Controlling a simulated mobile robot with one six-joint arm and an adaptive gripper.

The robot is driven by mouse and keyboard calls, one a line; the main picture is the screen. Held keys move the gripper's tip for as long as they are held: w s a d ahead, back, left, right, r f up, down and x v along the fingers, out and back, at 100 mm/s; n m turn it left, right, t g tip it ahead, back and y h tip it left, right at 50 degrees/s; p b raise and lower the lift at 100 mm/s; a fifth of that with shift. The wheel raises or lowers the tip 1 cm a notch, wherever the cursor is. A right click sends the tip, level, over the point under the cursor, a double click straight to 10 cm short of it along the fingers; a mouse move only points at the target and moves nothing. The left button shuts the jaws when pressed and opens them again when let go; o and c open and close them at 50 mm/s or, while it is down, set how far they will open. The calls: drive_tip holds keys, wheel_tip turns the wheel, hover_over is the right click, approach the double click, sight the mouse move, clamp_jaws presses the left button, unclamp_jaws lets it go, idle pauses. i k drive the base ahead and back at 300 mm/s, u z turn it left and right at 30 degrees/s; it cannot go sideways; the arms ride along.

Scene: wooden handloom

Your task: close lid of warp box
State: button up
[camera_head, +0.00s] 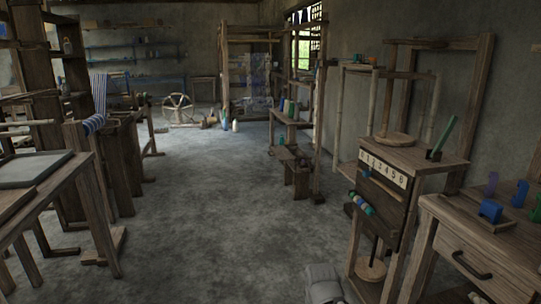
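I cannot pick out a warp box or its lid with certainty. A flat grey panel (35,168) lies on the wooden table at the left edge; I cannot tell whether it is a lid. A wooden stand at the right has a number strip (384,168), with a round wooden disc (395,139) and a tilted green stick (444,137) on top. A grey rounded part (324,285) at the bottom edge seems to be mine. No gripper fingers show.
A drawer table (460,240) with blue and green pieces stands at the right front. A small bench (297,170) stands beyond the stand. A spinning wheel (178,107) is at the back. The grey floor (210,200) in the middle is clear.

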sight(281, 153)
drive_tip(key=i, duration=1.5)
